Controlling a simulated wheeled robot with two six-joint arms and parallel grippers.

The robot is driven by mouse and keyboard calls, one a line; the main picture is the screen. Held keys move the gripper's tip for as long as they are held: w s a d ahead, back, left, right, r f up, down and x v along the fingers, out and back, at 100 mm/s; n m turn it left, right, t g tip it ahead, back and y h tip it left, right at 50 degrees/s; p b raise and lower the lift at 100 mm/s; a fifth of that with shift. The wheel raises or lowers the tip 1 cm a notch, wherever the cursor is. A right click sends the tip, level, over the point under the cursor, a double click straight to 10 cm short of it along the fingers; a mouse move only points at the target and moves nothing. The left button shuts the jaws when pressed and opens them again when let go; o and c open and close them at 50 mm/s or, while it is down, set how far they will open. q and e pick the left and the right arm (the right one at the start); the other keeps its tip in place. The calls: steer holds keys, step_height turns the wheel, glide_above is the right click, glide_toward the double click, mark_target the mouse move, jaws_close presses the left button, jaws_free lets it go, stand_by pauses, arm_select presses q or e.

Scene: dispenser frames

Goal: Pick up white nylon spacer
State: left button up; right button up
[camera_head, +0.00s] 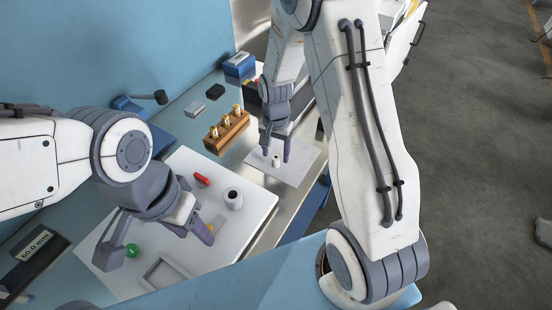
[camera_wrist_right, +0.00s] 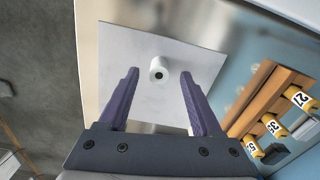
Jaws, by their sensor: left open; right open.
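The white nylon spacer (camera_head: 276,162) is a small white cylinder standing on a pale square sheet (camera_head: 299,168). In the right wrist view the spacer (camera_wrist_right: 157,66) shows a dark centre hole and lies between the lines of the fingers, a little beyond their tips. My right gripper (camera_head: 276,150) is open, pointing down close to the spacer, with nothing between its fingers; it also shows in the right wrist view (camera_wrist_right: 158,80). I cannot tell the exact gap to the spacer. My left gripper (camera_head: 157,243) is open and empty over the large white board.
The white board (camera_head: 258,190) holds a larger white cylinder with a dark top (camera_head: 233,198), a red piece (camera_head: 202,180), a green piece (camera_head: 133,250) and a grey square frame (camera_head: 165,273). A wooden block with brass pieces (camera_head: 226,133) stands behind it.

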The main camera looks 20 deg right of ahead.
steer(key=shift+f, duration=1.45)
jaws_close()
steer(key=shift+r, duration=0.1)
